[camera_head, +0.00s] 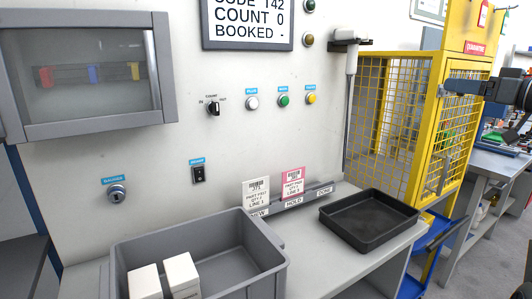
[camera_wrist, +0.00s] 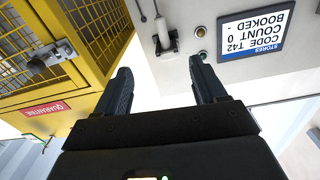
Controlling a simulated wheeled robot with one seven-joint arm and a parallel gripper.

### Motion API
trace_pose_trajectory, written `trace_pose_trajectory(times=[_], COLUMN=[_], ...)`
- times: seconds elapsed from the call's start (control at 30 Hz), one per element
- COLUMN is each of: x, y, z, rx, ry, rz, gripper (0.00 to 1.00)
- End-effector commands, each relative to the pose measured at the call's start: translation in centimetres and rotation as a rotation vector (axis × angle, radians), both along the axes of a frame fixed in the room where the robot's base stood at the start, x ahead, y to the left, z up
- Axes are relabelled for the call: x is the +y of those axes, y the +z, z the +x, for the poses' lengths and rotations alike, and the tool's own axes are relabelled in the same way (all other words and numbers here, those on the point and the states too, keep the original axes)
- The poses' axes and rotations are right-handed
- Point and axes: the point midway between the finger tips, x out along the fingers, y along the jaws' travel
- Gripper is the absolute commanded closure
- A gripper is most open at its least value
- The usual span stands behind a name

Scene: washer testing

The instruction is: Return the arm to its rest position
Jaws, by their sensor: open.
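My gripper (camera_wrist: 163,92) shows in the wrist view with its two dark fingers spread apart and nothing between them. In the head view the end of my arm (camera_head: 490,88) reaches in at the right edge, in front of the yellow cage; its fingertips cannot be made out clearly there. The wrist view looks out upside down, with the yellow cage (camera_wrist: 75,60) at left and the display sign (camera_wrist: 252,35) at upper right. The gripper appears clear of both.
A grey bin (camera_head: 205,235) with white boxes (camera_head: 182,274) and a black tray (camera_head: 368,222) stand on the bench. Two tags, one white (camera_head: 256,192) and one pink (camera_head: 293,185), stand in a holder behind them. A glass-fronted cabinet (camera_head: 90,122) is at upper left.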

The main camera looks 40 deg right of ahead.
Motion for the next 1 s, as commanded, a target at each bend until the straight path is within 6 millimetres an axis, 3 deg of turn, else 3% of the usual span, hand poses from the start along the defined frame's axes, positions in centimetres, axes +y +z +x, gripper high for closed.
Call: trace_pose_trajectory(times=[0.23,0.37,0.5,0.7,0.87,1.0], x=[2.1,4.5,8.6,15.5,21.6,27.0], y=[-5.9,-10.7,-17.1,-25.4,-31.1,-35.1], z=[3.3,5.6,7.8,8.9,8.0,6.1], rx=[-0.007,-0.004,0.012,0.054,0.099,0.140], ry=[-0.028,-0.052,-0.090,-0.141,-0.173,-0.192], rz=[0.091,0.156,0.232,0.303,0.329,0.328], gripper=[0.30,0.30,0.30,0.30,0.30,0.30])
